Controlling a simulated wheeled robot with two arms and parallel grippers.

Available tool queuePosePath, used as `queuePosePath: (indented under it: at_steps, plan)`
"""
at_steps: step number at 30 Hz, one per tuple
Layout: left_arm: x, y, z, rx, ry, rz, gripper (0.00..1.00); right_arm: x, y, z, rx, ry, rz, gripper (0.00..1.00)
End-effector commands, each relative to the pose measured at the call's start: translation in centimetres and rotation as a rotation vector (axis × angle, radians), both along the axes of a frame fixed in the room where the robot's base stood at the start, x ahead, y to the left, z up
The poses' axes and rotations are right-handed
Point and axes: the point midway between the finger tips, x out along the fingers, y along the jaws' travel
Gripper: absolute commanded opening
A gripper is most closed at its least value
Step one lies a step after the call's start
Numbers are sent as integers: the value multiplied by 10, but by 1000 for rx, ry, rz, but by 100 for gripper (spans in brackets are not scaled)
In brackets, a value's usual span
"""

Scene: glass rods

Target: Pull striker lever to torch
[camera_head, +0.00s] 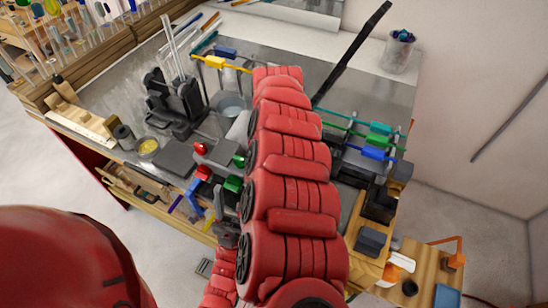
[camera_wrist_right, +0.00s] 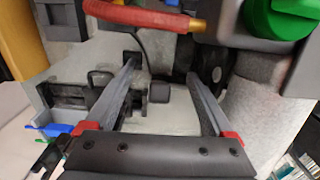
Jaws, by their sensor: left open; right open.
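A dark burner-like unit with red knobs (camera_head: 203,172) and green knobs (camera_head: 233,184) stands at the bench's front edge; I take it for the torch. In the right wrist view a red tube with a brass end (camera_wrist_right: 150,15) and a big green knob (camera_wrist_right: 280,18) are close above. My right gripper (camera_wrist_right: 160,72) is open and empty, its grey fingers apart below that tube. In the head view my red arm hides the bench's middle. My left gripper (camera_head: 227,234) shows only in small part, low beside it. I cannot single out the striker lever.
A black stand (camera_head: 172,105) with upright glass rods is at the back left. Coloured rods with a green block (camera_head: 379,129) and a blue block (camera_head: 374,152) lie on the right. A cup (camera_head: 397,50) stands at the back right.

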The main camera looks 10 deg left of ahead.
Motion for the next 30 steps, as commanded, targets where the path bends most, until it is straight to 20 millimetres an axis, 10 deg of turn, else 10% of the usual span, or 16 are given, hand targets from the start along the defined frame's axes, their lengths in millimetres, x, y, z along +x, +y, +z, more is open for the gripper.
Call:
queuePosePath:
  at_steps: [10, 30]
  plan:
    - [0, 0, 0, 0, 0, 0, 50, 0, 1, 4, 0, -3, 1, 100]
    - [0, 0, -3, 0, 0, 0, 50, -20, 4, 80, -1, 1, 1, 100]
